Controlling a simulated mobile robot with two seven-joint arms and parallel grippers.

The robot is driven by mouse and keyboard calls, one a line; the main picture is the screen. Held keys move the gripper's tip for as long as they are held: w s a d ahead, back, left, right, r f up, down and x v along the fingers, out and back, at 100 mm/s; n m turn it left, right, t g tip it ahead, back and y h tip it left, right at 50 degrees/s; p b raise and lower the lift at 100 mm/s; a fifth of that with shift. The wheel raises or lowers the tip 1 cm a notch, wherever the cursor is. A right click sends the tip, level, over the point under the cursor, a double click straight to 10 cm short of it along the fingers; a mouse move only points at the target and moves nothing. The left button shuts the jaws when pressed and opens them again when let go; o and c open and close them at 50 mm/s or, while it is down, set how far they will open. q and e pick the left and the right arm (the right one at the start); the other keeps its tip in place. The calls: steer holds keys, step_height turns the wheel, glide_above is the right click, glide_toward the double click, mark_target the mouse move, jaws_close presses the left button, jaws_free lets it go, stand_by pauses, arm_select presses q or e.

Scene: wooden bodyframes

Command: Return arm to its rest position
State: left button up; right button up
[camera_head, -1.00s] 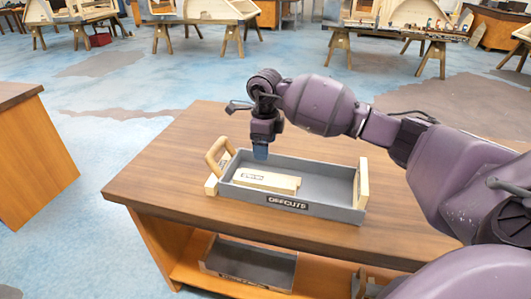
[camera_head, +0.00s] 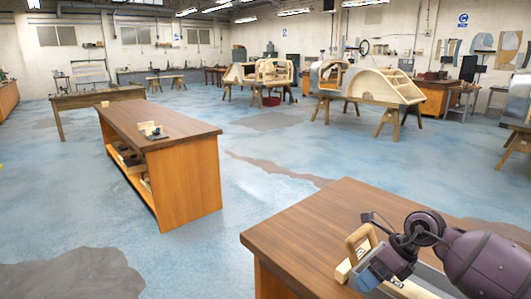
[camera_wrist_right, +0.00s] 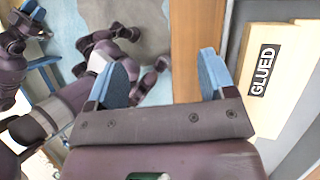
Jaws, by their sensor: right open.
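My right gripper (camera_head: 368,279) is low at the right in the head view, over the left end of a grey tray (camera_head: 432,281) with wooden handles (camera_head: 360,240). In the right wrist view my right gripper (camera_wrist_right: 165,80) has its two blue fingers spread, with nothing between them. A pale wooden block (camera_wrist_right: 288,50) with a GLUED label lies to the right of the fingers, apart from them. It shows partly in the head view (camera_head: 408,290). My left gripper does not show in the head view. Purple parts of mine show at the left of the wrist view.
The tray stands on a brown wooden table (camera_head: 300,240). A second workbench (camera_head: 165,130) with small items on top stands to the left, with blue floor between them. Wooden bodyframes (camera_head: 385,85) on trestles stand farther back.

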steer(key=s+a+r+m+t+y, duration=0.2)
steer(key=s+a+m+t+y, duration=0.1)
steer(key=a+m+t+y, duration=0.2)
steer(key=s+a+r+m+t+y, duration=0.2)
steer(key=a+r+m+t+y, duration=0.15)
steer(key=a+m+y, duration=0.2)
steer(key=s+d+f+m+t+h, duration=0.2)
steer(key=s+d+f+m+h, duration=0.4)
steer(key=m+h, duration=0.6)
steer(key=s+d+f+m+t+h, duration=0.2)
steer(key=s+d+f+m+h, duration=0.4)
steer(key=m, duration=0.9)
steer(key=s+f+m+g, duration=0.3)
steer(key=s+g, duration=0.3)
steer(key=s, duration=0.4)
steer(key=s+f+m+g, duration=0.3)
steer(key=s+m+g, duration=0.15)
steer(key=s, duration=0.55)
steer(key=w+f+n+t+y, duration=0.1)
steer(key=w+f+t, duration=0.7)
steer(key=w, duration=0.1)
steer(key=shift+d+f+n, duration=0.25)
steer(key=shift+d+n, duration=0.1)
steer(key=shift+n, duration=0.05)
